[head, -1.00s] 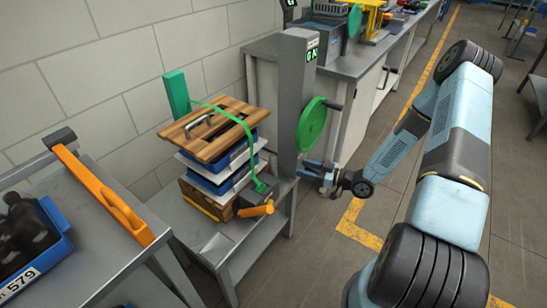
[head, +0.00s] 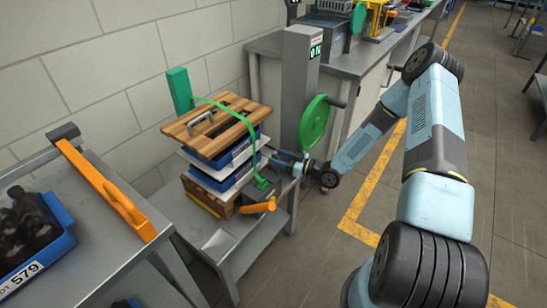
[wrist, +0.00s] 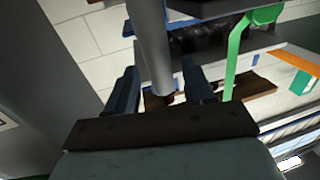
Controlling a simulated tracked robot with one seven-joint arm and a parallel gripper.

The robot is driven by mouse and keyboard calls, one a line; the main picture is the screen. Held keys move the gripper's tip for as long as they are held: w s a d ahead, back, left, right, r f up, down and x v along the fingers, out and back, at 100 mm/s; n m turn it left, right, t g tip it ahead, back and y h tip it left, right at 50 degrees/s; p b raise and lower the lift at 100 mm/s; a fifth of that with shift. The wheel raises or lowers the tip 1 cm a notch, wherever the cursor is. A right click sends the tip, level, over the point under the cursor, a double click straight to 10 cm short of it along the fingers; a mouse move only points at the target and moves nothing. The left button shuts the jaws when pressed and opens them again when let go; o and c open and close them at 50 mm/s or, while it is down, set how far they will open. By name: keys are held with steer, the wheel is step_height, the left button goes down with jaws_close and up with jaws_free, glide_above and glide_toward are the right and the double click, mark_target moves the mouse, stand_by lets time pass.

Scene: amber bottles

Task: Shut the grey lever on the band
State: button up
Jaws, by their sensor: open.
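A green band (head: 253,146) runs over a wooden lid (head: 211,124) on a strapped stack and down its front. The grey lever is too small to tell apart from the buckle in the head view. My gripper (head: 281,158) is open at the stack's right side, above and right of the buckle. In the wrist view, a grey rod (wrist: 155,45) reaches between my open fingers (wrist: 162,88); I cannot tell whether it is the lever. The band (wrist: 235,55) shows to their right.
A grey post with a green wheel (head: 313,122) stands close behind my gripper. The stack sits on a low grey table (head: 228,250). At left, another table holds an orange bar (head: 105,190) and a blue crate (head: 62,243).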

steer(key=shift+x, duration=0.95)
steer(key=shift+c, duration=0.5)
steer(key=shift+d, duration=0.1)
jaws_close()
